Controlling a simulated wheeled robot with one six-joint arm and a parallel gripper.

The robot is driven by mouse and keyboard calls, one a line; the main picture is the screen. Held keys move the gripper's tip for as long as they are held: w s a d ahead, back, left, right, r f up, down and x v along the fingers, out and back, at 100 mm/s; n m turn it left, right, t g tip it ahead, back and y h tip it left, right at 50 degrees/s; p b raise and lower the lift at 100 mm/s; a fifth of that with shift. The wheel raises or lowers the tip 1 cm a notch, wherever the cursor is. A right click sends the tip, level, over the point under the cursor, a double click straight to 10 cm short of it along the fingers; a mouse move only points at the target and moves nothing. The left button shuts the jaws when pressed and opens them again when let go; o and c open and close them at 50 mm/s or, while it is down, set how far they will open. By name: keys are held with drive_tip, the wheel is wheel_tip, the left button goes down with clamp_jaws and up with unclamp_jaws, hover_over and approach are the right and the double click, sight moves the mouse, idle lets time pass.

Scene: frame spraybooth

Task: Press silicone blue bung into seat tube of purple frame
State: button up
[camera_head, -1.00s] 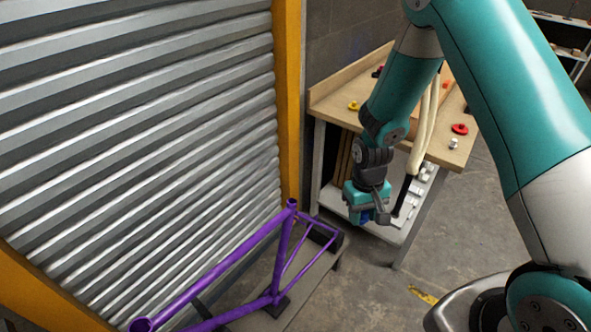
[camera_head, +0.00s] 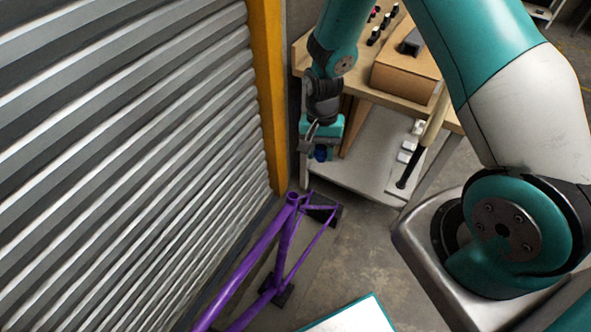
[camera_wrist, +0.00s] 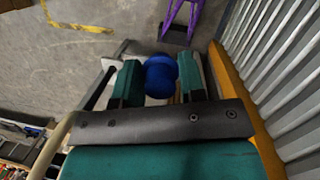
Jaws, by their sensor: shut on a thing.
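The blue bung (camera_wrist: 160,77) is held between my gripper's two teal fingers in the wrist view. In the head view my gripper (camera_head: 321,150) is up above and behind the frame, with the blue bung (camera_head: 321,155) just showing at its lower end. The purple frame (camera_head: 284,235) stands low beside the shutter. The top of its seat tube (camera_head: 292,197) is below and a little left of the gripper, clearly apart from the bung. In the wrist view only part of the purple frame (camera_wrist: 181,18) shows at the top edge.
The ribbed metal shutter (camera_head: 130,150) and its yellow post (camera_head: 268,100) are close on the left. A workbench (camera_head: 445,118) with a lower shelf (camera_head: 375,165) stands behind the gripper. A hose-like tool (camera_head: 425,145) hangs at the bench. Bare floor lies right of the frame.

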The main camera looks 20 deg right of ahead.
drive_tip(key=a+f+m+y+b, duration=0.3)
drive_tip(key=a+f+m+b, duration=0.1)
drive_tip(key=m, duration=1)
drive_tip(key=shift+w+a+f+t+y, duration=0.35)
drive_tip(key=shift+a+f, duration=0.3)
drive_tip(key=shift+a, duration=0.25)
drive_tip(key=shift+d+b+x, duration=0.15)
drive_tip(key=shift+b+x, duration=0.55)
drive_tip(key=shift+x, duration=0.45)
drive_tip(key=shift+d+b+x, duration=0.1)
drive_tip(key=shift+b+x, duration=0.6)
drive_tip(key=shift+x, duration=0.5)
drive_tip(key=shift+s+f, duration=0.1)
drive_tip(key=shift+p, duration=0.5)
drive_tip(key=shift+b+x, duration=0.55)
drive_tip(key=shift+x, duration=0.4)
